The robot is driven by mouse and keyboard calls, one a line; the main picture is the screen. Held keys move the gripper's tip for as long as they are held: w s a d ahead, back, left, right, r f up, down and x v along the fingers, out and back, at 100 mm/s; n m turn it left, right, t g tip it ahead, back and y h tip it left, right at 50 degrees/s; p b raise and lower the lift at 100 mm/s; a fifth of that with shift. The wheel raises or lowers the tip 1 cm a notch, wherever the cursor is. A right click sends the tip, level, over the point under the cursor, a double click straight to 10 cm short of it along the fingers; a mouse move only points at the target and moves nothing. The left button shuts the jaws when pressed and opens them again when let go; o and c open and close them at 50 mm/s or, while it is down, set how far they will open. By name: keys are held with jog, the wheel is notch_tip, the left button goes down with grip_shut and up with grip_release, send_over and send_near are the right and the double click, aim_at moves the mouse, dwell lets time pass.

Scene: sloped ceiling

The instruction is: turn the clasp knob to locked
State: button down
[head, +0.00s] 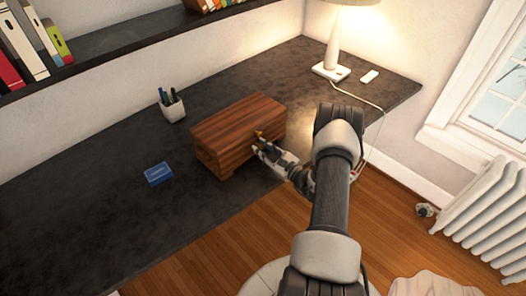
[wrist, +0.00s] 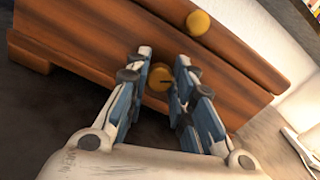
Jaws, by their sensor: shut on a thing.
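A wooden box (head: 225,133) with reddish-brown striped planks stands on the dark desk, its lid down. Its front also fills much of the wrist view (wrist: 95,45). A round brass clasp knob (wrist: 160,78) sits on the front face, with a thin dark line on it. A second round brass piece (wrist: 198,22) is above it, near the upper part of the box. My gripper (wrist: 163,58) has one finger on each side of the lower knob and is shut on it. In the head view my gripper (head: 259,148) covers the knob. I cannot tell the knob's lock position.
A cord hangs over the desk's right side. The desk's left part is clear.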

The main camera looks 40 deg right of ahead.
jog(key=n+b, duration=0.3)
jog(key=n, duration=0.3)
jog(key=shift+f, duration=0.15)
jog(key=n+b, duration=0.3)
jog(key=n, duration=0.3)
jog(key=shift+b, duration=0.35)
jog(key=c, duration=1.4)
grip_release()
jog(key=shift+o, duration=0.2)
jog(key=s, duration=1.2)
jog(key=shift+d, duration=0.35)
